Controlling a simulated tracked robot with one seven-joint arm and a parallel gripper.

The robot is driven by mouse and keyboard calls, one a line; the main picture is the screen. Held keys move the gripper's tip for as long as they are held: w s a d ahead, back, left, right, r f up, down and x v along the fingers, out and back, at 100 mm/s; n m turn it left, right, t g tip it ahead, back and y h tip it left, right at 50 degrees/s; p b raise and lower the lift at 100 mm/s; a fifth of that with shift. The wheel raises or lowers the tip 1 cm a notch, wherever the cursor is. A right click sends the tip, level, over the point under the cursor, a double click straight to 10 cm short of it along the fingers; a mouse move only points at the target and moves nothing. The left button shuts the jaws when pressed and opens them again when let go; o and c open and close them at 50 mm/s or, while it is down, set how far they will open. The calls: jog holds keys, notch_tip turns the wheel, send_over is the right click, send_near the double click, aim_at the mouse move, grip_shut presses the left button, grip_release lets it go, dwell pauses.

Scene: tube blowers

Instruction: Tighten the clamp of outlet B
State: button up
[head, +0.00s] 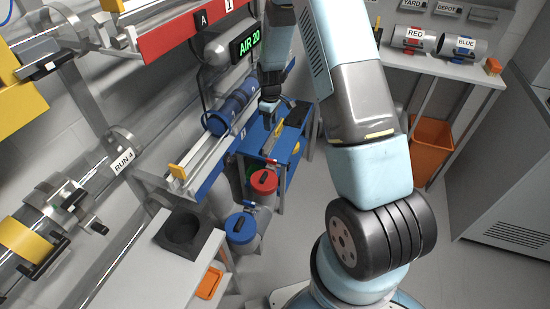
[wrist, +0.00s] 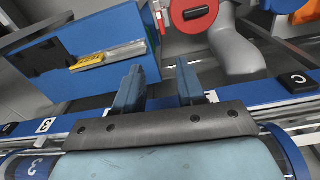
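My gripper (head: 268,112) is beyond my forearm in the head view, over the blue-edged rail near the blue bench. In the wrist view its two blue fingers (wrist: 158,88) are apart, and I see nothing held between them. They point across the blue rail (wrist: 240,95), which carries a "3" tag and a black "C" plate (wrist: 300,79). A clear tube with blue rings (wrist: 28,167) lies along the lower edge. In the head view, blue-ringed tube parts (head: 232,107) lie beside the gripper. I cannot make out a B label or its clamp.
The blue bench (head: 290,145) holds a black item and a yellow tool. Red-lidded (head: 263,182) and blue-lidded (head: 241,227) canisters stand below. A RUN 4 tube (head: 122,165) is at left. RED and BLUE cylinders (head: 465,48) lie on the right shelf.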

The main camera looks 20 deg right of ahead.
jog(key=n, duration=0.1)
send_over(271, 160)
notch_tip(271, 160, down, 7)
notch_tip(271, 160, down, 14)
jog(key=shift+w, duration=0.1)
dwell(0.5)
jog(key=shift+c, duration=0.2)
